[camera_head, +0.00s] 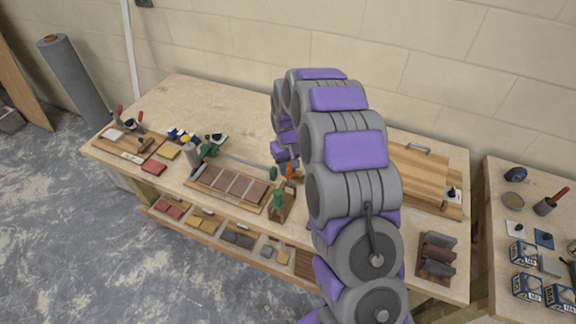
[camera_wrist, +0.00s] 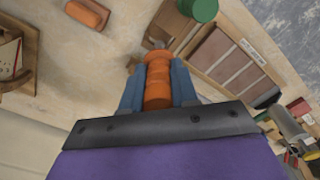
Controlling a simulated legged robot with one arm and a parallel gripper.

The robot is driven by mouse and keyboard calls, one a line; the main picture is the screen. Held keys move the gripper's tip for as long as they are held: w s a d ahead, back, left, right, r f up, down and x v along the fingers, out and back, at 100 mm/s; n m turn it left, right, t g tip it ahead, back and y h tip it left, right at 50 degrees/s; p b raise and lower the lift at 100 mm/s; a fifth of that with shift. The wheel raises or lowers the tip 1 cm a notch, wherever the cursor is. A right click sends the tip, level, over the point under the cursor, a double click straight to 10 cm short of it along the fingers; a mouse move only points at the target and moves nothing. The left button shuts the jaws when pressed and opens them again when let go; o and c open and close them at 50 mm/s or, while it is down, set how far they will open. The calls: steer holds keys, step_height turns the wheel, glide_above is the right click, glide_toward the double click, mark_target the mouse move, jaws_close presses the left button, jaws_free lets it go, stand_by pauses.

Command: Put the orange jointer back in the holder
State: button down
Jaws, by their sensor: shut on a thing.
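The orange jointer (camera_wrist: 157,82) is upright in the wrist view, its ridged orange handle between the two blue fingers of my gripper (camera_wrist: 157,68). My gripper is shut on it. A small grey metal part shows just past the handle. The wooden holder (camera_wrist: 172,24) is just beyond, with a green handle (camera_wrist: 200,8) at it. I cannot tell whether the jointer touches the holder. In the head view the holder (camera_head: 284,208) stands near the bench's front edge, and an orange handle (camera_head: 290,171) shows beside my arm, which hides much of this area.
A tray of brown tiles (camera_head: 228,187) lies left of the holder. An orange block (camera_wrist: 88,12) lies on the bench in the wrist view. A wooden board (camera_head: 420,168) and a rack of dark pieces (camera_head: 436,257) are at right. The back middle of the bench is clear.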

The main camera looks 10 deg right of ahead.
steer(key=shift+a, duration=0.3)
steer(key=shift+a+f, duration=0.15)
steer(key=shift+f, duration=0.15)
steer(key=shift+d+f, duration=0.25)
steer(key=shift+f, duration=0.5)
steer(key=shift+a+f, duration=0.3)
steer(key=shift+f, duration=0.45)
steer(key=shift+d, duration=0.1)
steer(key=shift+d+f+b, duration=0.2)
steer(key=shift+f+b, duration=0.1)
steer(key=shift+f, duration=0.85)
steer(key=shift+f, duration=0.1)
steer(key=shift+a+f, duration=0.1)
steer(key=shift+f, duration=0.6)
